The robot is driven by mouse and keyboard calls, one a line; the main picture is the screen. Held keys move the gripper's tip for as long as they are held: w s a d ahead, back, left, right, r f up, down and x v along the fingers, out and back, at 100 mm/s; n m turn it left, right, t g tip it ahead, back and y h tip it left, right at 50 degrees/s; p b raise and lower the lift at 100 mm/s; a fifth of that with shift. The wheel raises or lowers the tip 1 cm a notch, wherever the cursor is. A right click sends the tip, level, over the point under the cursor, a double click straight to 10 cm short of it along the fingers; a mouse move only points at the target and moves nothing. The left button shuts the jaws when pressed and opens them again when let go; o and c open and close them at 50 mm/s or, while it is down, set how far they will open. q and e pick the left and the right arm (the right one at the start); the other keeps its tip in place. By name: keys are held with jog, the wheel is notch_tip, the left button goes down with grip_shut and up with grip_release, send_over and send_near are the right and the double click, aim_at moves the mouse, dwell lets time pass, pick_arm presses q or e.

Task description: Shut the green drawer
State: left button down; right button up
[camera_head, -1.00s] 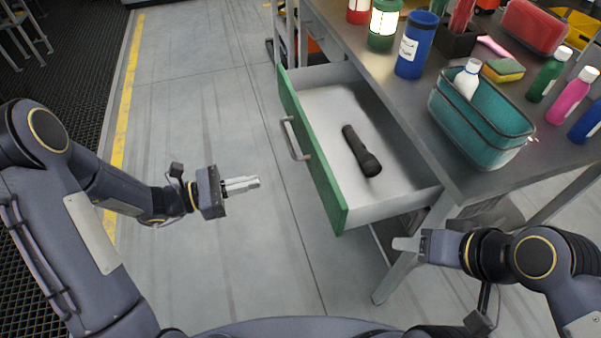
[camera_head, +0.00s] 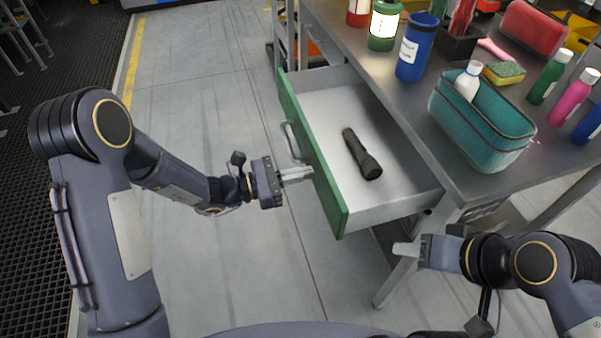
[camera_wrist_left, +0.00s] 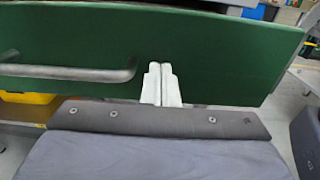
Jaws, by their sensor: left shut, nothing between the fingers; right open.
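The green drawer (camera_head: 318,165) stands pulled out from under the workbench, its green front facing left. It has a bar handle (camera_head: 292,141), and a black flashlight (camera_head: 362,154) lies inside. My left gripper (camera_head: 311,172) is shut and empty, its fingertips at the green front, nearer me than the handle. In the left wrist view the shut fingers (camera_wrist_left: 160,84) are just right of the handle (camera_wrist_left: 70,73), in front of the green panel (camera_wrist_left: 215,55). I cannot tell whether they touch it. My right gripper (camera_head: 405,249) is open and empty, near the drawer's near corner, below the bench edge.
The workbench top (camera_head: 420,100) holds a teal bin (camera_head: 480,135) with a white bottle, a blue bottle (camera_head: 418,48), a green jar (camera_head: 383,30), a sponge (camera_head: 504,72) and several coloured bottles. A bench leg stands near my right gripper. The floor left of the drawer is clear.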

aim_at(368, 159)
pick_arm(q)
jog(key=b+x, duration=0.4)
jog(key=x, duration=1.7)
jog(key=shift+w+d+f, duration=0.1)
jog(key=shift+d, duration=0.25)
jog(key=shift+w+d+b, duration=0.15)
jog(key=shift+d+b, duration=0.15)
jog(key=shift+d, duration=0.15)
jog(key=shift+r, duration=0.2)
pick_arm(e)
jog(key=f, duration=0.4)
jog(key=shift+a+f, duration=0.2)
jog(key=shift+f, duration=0.05)
pick_arm(q)
jog(key=shift+r, duration=0.1)
pick_arm(e)
jog(key=shift+s, duration=0.1)
pick_arm(q)
jog(key=shift+a, duration=0.25)
jog(key=v, duration=0.6)
jog(key=shift+p, duration=0.35)
jog(key=v, duration=0.8)
jog(key=shift+p, duration=0.4)
pick_arm(e)
jog(key=shift+s+a+r, duration=0.25)
jog(key=shift+s+r, duration=0.1)
jog(key=shift+s, duration=0.1)
jog(key=shift+s+a+r, duration=0.25)
jog(key=shift+s+r, duration=0.05)
jog(key=shift+s, duration=0.15)
